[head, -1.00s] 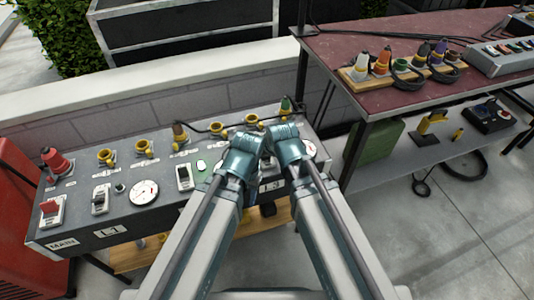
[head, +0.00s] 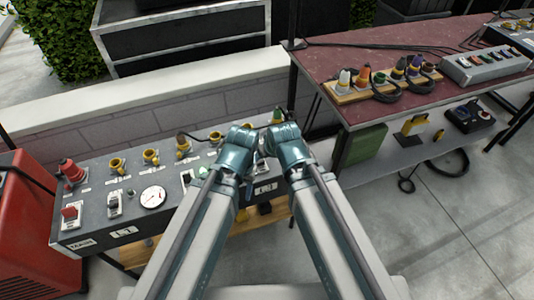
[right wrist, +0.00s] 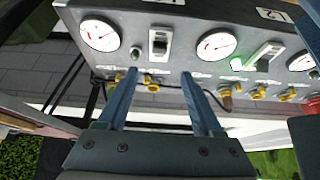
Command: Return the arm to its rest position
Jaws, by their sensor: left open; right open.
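Both my arms reach in from the bottom of the head view, their teal joints side by side over the right part of the grey control panel (head: 105,200). My left gripper (head: 246,188) shows only in small part below the left teal joint; its fingertips are hard to make out. My right gripper is mostly hidden behind its arm in the head view. In the right wrist view, the right gripper (right wrist: 157,80) is open, its two blue fingers apart with nothing between them. The panel's gauges and yellow sockets appear beyond the fingers.
A red plug (head: 72,172) stands at the panel's left end, beside a red cabinet (head: 38,225). A low wall (head: 150,95) runs behind the panel. At right, a dark-red-topped table (head: 400,58) carries a strip of coloured plugs. The floor (head: 440,240) at lower right is clear.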

